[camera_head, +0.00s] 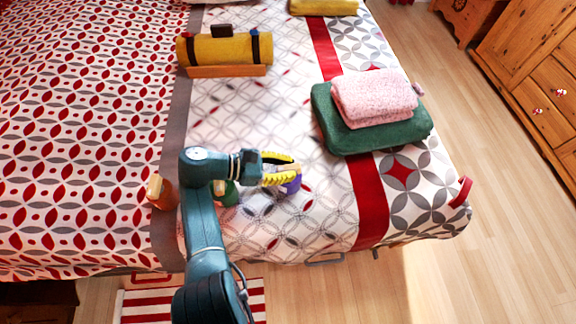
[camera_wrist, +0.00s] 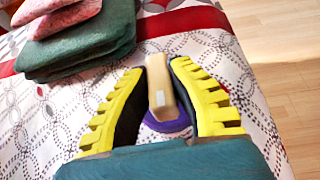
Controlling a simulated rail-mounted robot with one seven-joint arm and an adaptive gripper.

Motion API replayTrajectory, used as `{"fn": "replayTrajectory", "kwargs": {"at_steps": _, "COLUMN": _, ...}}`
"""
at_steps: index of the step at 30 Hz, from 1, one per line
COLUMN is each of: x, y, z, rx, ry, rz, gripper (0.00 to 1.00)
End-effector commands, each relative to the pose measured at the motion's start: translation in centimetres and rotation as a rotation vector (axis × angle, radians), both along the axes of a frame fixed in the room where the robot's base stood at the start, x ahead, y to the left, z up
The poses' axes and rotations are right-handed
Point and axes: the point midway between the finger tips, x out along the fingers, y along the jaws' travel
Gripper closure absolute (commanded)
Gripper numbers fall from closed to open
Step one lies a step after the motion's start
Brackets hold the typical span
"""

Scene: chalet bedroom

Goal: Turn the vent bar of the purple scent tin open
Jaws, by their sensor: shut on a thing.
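The purple scent tin (camera_head: 292,185) stands on the bed's patterned cover, partly hidden behind my gripper in the head view. In the wrist view a purple part of the tin (camera_wrist: 170,124) shows low between my fingers. Its pale wooden vent bar (camera_wrist: 161,85), with a small light patch on it, runs lengthwise between the fingers. My gripper (camera_head: 291,168) has yellow ribbed fingers and is at the tin's top. In the wrist view my gripper (camera_wrist: 158,72) is shut on the bar, one finger on each side. The bar's angle relative to the tin's vents cannot be told.
An orange tin with a pale top (camera_head: 162,192) and a green tin (camera_head: 227,194) stand left of the purple one, close to my arm. A green folded blanket (camera_head: 375,136) with a pink towel (camera_head: 374,95) lies behind right. A yellow roll (camera_head: 224,49) lies farther back.

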Motion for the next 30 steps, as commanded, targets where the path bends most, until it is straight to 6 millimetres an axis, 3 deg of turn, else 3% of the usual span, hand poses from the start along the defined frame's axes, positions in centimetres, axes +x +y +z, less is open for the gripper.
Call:
{"fn": "replayTrajectory", "kwargs": {"at_steps": 7, "x": -0.1, "y": -0.1, "z": -0.3, "rx": 0.000, "ry": 0.006, "rz": -0.002, "gripper": 1.00}}
{"fn": "replayTrajectory", "kwargs": {"at_steps": 8, "x": -0.1, "y": -0.1, "z": -0.3, "rx": 0.000, "ry": 0.006, "rz": -0.002, "gripper": 0.74}}
{"fn": "replayTrajectory", "kwargs": {"at_steps": 12, "x": -0.1, "y": 0.0, "z": -0.2, "rx": 0.000, "ry": 0.005, "rz": -0.001, "gripper": 0.50}}
{"fn": "replayTrajectory", "kwargs": {"at_steps": 25, "x": 0.0, "y": 0.2, "z": 0.1, "rx": 0.001, "ry": 0.000, "rz": 0.001, "gripper": 0.50}}
{"fn": "replayTrajectory", "kwargs": {"at_steps": 30, "x": -0.4, "y": 2.7, "z": 1.1, "rx": 0.001, "ry": -0.001, "rz": 0.004, "gripper": 0.50}}
